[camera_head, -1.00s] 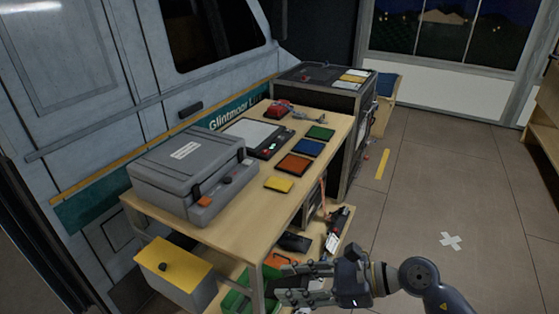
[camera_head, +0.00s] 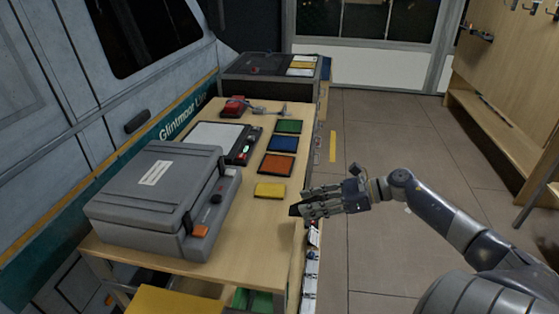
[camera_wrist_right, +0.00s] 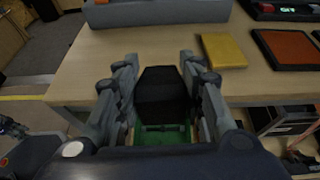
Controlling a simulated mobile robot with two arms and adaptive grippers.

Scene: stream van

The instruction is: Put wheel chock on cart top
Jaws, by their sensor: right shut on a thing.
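My right gripper (camera_head: 318,204) is at the right edge of the cart top (camera_head: 216,240), roughly level with it and beside the yellow square. In the right wrist view its two fingers (camera_wrist_right: 162,85) are closed on a black block, the wheel chock (camera_wrist_right: 161,95), which sits between them. In the head view only a small dark end of the chock (camera_head: 295,210) shows at the fingertips. The cart top (camera_wrist_right: 150,45) lies just beyond the chock in the wrist view. I cannot tell whether the chock touches the edge.
A grey case (camera_head: 150,195) fills the near left of the cart top. A yellow square (camera_head: 270,190), an orange square (camera_head: 279,165), a blue one (camera_head: 282,144) and a green one (camera_head: 288,127) line the right side. Bare wood lies between the case and the yellow square.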

